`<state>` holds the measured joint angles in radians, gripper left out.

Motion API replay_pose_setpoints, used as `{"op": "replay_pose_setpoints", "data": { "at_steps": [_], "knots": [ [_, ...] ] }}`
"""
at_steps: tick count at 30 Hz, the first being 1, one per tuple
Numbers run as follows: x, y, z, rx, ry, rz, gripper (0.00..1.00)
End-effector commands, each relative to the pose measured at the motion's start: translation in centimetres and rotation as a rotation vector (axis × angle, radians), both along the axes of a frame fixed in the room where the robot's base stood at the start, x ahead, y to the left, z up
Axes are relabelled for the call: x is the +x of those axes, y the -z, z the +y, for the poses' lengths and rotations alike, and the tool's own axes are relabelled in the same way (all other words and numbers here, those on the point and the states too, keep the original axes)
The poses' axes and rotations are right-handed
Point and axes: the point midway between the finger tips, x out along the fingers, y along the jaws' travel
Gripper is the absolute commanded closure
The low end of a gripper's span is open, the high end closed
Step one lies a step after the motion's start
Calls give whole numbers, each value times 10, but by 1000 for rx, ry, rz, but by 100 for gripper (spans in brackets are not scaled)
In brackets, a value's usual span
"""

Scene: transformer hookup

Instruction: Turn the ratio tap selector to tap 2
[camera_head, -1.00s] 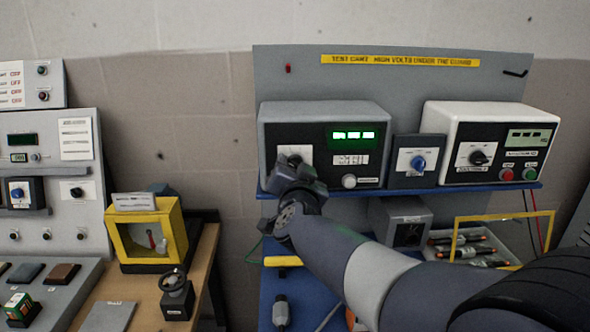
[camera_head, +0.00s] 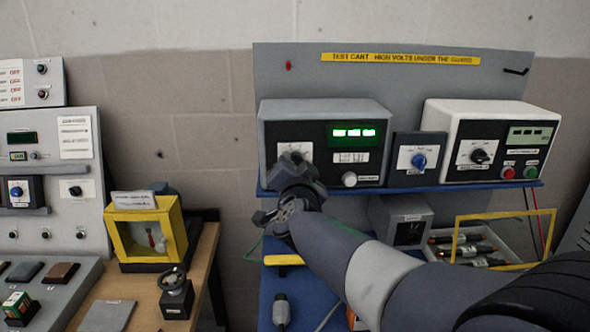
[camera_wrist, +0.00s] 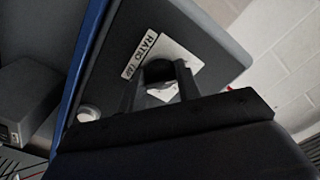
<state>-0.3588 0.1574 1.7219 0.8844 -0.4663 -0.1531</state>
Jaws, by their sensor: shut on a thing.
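The ratio tap selector is a black knob (camera_wrist: 157,70) on a white plate (camera_wrist: 178,52) marked RATIO TAP in the wrist view. My gripper (camera_wrist: 156,76) is shut on the knob, with one finger on each side of it. In the head view my gripper (camera_head: 293,168) is at the left front of the grey ratio unit (camera_head: 325,112) and hides the knob and much of its plate (camera_head: 296,148). The tap number the knob points to cannot be read.
The ratio unit has a lit green display (camera_head: 354,132) and a pale round button (camera_head: 349,179). A small panel with a blue knob (camera_head: 418,161) and a white unit (camera_head: 490,112) stand to the right on the blue shelf (camera_head: 455,188). A yellow-framed meter (camera_head: 115,238) sits at left.

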Motion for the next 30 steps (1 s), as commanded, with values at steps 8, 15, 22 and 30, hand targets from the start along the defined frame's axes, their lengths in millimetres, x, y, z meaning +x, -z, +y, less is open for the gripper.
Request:
{"op": "replay_pose_setpoints", "data": {
  "at_steps": [8, 15, 22, 30],
  "knots": [
    [0, 1, 1, 222, -1, 0, 91],
    [0, 1, 1, 393, -1, 2, 91],
    [0, 0, 1, 499, 0, 3, 91],
    [0, -1, 1, 545, 0, 3, 91]
  ]
}}
